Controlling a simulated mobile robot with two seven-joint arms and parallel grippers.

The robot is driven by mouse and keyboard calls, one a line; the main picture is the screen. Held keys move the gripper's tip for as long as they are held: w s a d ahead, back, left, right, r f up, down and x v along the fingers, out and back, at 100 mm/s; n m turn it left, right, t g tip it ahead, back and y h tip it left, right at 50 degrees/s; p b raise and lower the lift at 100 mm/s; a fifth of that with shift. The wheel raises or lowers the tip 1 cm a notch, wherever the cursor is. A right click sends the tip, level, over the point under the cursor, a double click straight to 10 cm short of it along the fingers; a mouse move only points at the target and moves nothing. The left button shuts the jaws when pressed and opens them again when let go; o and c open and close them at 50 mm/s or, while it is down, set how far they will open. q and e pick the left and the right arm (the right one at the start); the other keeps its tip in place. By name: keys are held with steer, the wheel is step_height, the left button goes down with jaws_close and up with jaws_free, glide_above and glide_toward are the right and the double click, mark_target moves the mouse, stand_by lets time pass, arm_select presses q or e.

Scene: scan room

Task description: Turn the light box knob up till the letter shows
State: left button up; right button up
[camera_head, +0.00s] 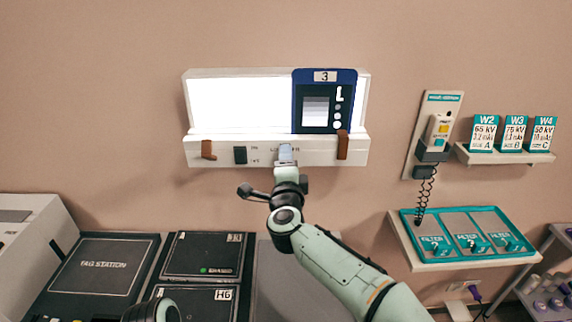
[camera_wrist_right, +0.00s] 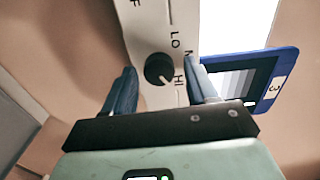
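The light box (camera_head: 240,150) is on the wall, its panel (camera_head: 235,100) glowing white. A blue-framed film (camera_head: 325,75) marked 3 is at its right end, with a white letter L (camera_head: 339,93) visible at its upper right; it also shows in the right wrist view (camera_wrist_right: 284,75). The dark round knob (camera_wrist_right: 159,69) lies between my right gripper's (camera_wrist_right: 162,68) parted fingers, with visible gaps at both sides. Its pale mark points toward HI. In the head view my right gripper (camera_head: 286,154) covers the knob.
A dark switch (camera_head: 240,155) and brown clips (camera_head: 208,150) are on the light box ledge. A corded handset (camera_head: 438,128), a card shelf (camera_head: 505,157) and a teal filter tray (camera_head: 408,222) are at right. Dark cases (camera_head: 203,257) lie below.

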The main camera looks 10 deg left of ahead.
steer(key=shift+s, duration=0.1)
steer(key=s+d+b, duration=0.2)
steer(key=s+b, duration=0.1)
steer(key=s, duration=1)
steer(key=shift+d+b, duration=0.3)
steer(key=shift+d, duration=0.05)
steer(key=shift+f, duration=0.1)
